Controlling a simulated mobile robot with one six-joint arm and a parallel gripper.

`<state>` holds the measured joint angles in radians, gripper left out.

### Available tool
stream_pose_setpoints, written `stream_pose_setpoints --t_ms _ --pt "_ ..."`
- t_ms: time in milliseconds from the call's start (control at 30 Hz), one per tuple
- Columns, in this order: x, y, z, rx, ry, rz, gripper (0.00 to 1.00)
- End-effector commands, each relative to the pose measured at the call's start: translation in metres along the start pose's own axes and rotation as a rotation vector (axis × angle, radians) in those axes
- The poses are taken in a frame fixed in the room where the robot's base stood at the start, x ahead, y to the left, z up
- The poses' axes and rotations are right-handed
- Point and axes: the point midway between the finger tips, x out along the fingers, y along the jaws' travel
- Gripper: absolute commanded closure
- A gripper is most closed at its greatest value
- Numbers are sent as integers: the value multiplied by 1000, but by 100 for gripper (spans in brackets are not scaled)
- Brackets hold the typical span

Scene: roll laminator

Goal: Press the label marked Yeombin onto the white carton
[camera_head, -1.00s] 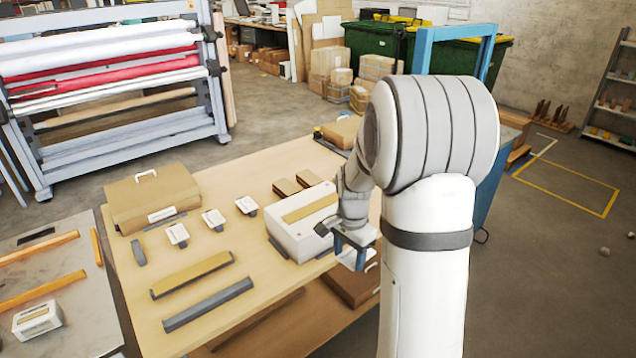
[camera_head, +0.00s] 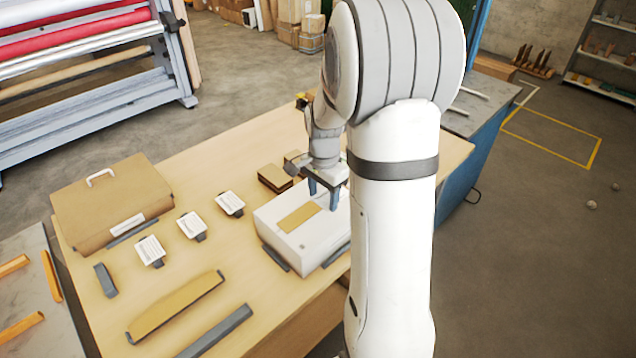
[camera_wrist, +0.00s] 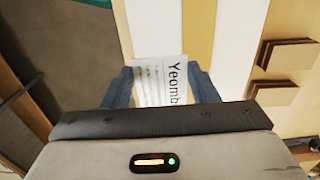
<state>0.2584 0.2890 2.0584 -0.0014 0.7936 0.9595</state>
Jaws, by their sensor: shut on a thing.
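The white carton (camera_head: 278,240) stands on the wooden table with a tan strip (camera_head: 299,217) along its top. My gripper (camera_head: 326,198) points down over the carton's far right part, its two blue fingers showing. In the wrist view the white label (camera_wrist: 160,88) lies between the fingers, with "Yeomb" readable and the rest of the name hidden by the gripper body. The gripper is shut on this label. The carton's white top and tan strip (camera_wrist: 200,35) show beyond it. I cannot tell whether the label touches the carton.
Several small white labels on dark stands (camera_head: 190,224) sit left of the carton. A brown case (camera_head: 80,215) stands at the table's left. Small brown blocks (camera_head: 275,178) lie just behind the carton. Tan and grey bars (camera_head: 175,305) lie in front.

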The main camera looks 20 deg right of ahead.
Motion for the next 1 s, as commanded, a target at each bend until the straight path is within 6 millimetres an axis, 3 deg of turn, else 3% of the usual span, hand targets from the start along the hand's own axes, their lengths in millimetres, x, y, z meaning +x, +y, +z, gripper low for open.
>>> stream_pose_setpoints --t_ms 267,700,1000 --pt "18 1 -1 3 0 0 68" --pt "65 1 -1 3 0 0 68" --pt "69 1 -1 4 0 0 68"
